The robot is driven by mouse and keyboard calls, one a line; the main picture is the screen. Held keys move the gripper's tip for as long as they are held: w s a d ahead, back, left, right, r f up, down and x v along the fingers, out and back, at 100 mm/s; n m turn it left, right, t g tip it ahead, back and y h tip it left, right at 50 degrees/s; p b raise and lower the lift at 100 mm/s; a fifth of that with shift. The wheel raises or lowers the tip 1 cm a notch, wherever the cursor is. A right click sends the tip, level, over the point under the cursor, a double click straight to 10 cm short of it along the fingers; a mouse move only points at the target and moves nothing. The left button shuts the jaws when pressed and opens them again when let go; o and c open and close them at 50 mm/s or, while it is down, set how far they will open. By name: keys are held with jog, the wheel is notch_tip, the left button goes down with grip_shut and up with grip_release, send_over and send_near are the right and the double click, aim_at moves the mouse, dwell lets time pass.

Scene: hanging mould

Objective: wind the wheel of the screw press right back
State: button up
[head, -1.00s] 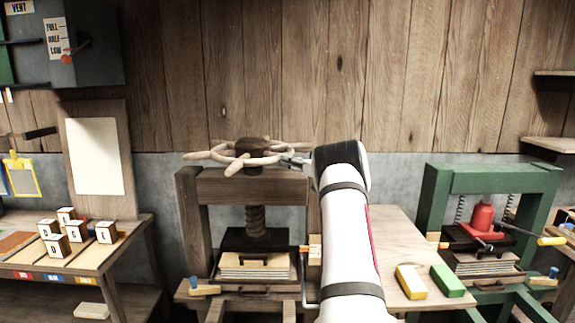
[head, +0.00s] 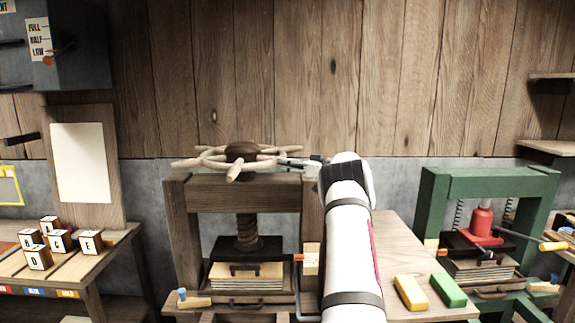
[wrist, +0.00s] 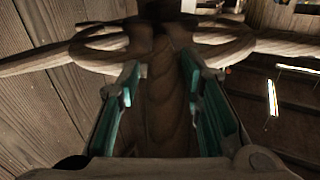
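The screw press (head: 245,188) is a brown wooden frame. Its pale wooden spoked wheel (head: 212,158) sits on a dark hub (head: 241,151) above the top beam. The threaded screw (head: 247,232) runs down to a dark plate above a stack of boards. My gripper (head: 296,163) reaches the wheel's right side, at rim height. In the wrist view its teal-padded fingers (wrist: 160,78) stand apart, one each side of a wooden spoke (wrist: 165,110) that runs from the hub toward the camera. A firm hold on the spoke does not show.
A green press (head: 432,205) with a red jack (head: 482,222) stands at right. Yellow (head: 410,292) and green (head: 448,290) blocks lie on the side table between. Lettered cubes (head: 58,241) stand on the left bench. The plank wall is close behind the wheel.

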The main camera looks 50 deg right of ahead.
jog(key=shift+o, duration=0.2)
jog(key=shift+d+f, duration=0.25)
jog(key=shift+f, duration=0.8)
jog(key=shift+a+r, duration=0.15)
jog(key=shift+r, duration=0.15)
jog(key=s+d, duration=0.2)
jog(key=s, duration=0.9)
jog(key=shift+s+d, duration=0.15)
jog(key=shift+s, duration=0.25)
